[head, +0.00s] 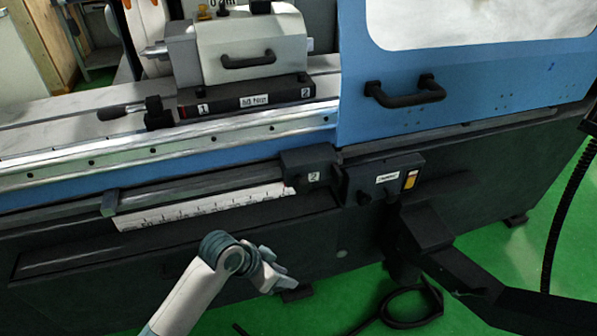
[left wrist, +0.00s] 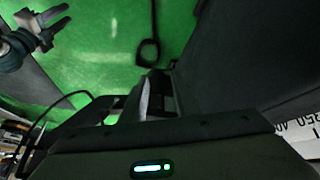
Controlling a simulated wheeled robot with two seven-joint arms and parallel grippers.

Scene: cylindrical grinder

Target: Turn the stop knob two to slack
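The stop block marked 2 (head: 307,166) sits on the rail along the machine's front, just left of a dark switch box. I cannot make out its knob clearly, nor which way it is set. My left gripper (head: 279,281) is in front of the machine, below the stop block and apart from it. Its body with a green light (left wrist: 152,168) fills the bottom of the left wrist view; its fingers are dark and seen too edge-on to judge. What looks like my right gripper (left wrist: 55,28) is at the upper left of that view, with two prongs apart and empty.
A printed scale (head: 200,205) lies below the rail. The switch box (head: 383,178) has a knob and a yellow switch. A dark angled arm (head: 450,265) crosses the lower right. A black cable (head: 410,308) loops on the green floor. A blue door with a handle (head: 405,92) stands above.

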